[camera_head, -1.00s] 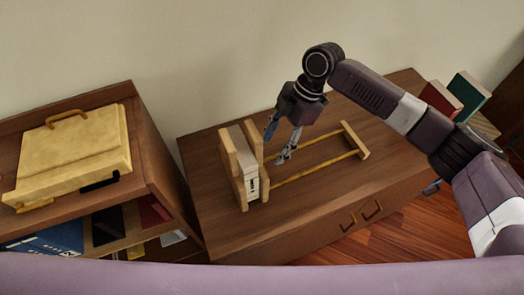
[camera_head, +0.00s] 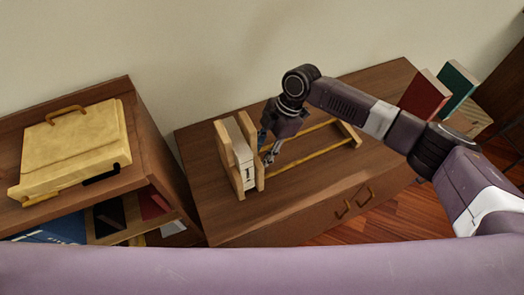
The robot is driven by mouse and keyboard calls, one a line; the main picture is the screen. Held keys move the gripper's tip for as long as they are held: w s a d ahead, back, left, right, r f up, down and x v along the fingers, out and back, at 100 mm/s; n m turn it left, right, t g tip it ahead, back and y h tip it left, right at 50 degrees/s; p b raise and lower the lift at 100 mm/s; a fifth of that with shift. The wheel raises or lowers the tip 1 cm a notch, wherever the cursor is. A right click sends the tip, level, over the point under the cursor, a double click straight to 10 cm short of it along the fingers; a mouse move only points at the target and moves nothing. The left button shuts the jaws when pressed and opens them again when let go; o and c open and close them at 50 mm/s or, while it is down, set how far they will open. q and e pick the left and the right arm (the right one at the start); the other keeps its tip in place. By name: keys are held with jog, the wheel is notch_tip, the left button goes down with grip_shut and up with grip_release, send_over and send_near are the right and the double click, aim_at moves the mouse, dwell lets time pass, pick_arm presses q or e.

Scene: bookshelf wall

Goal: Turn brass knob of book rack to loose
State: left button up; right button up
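The wooden book rack (camera_head: 346,131) stands on the brown cabinet, with two long rails running to an end piece at the right. White books (camera_head: 243,158) stand between two upright panels at its left end. My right gripper (camera_head: 265,151) is close to the right face of the inner panel (camera_head: 257,168), pointing down and left. Its fingers look apart, one bluish and one grey. The brass knob cannot be made out; the gripper covers that part of the panel. I cannot tell whether the fingers touch anything. My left gripper is out of view.
A yellow case (camera_head: 75,150) lies on the left shelf unit (camera_head: 160,165), with books below it. A red book (camera_head: 425,95) and a green book (camera_head: 456,85) stand at the right. The cabinet top (camera_head: 205,220) is clear in front of the rack.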

jog(key=c, duration=0.5)
jog(key=shift+s+d+t, duration=0.1)
jog(key=shift+s+t, duration=0.1)
jog(key=shift+t, duration=0.2)
jog(key=shift+s+d+t+y+p, duration=0.15)
jog(key=shift+t+y+p, duration=0.2)
jog(key=shift+t+y, duration=0.25)
jog(key=shift+s+f+n+t+y+b, duration=0.15)
jog(key=shift+n+t+y+b, duration=0.15)
jog(key=shift+t, duration=0.3)
jog(key=shift+s+f+n+t+y+b, duration=0.2)
jog(key=shift+t+y+b, duration=0.1)
jog(key=shift+t, duration=0.3)
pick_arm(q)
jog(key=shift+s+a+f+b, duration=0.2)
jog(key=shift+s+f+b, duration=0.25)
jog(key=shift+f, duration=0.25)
pick_arm(e)
jog(key=shift+d+r+t+y, duration=0.1)
jog(key=shift+t+y, duration=0.2)
jog(key=shift+t, duration=0.3)
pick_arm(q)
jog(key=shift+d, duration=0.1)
pick_arm(e)
jog(key=o, duration=1.2)
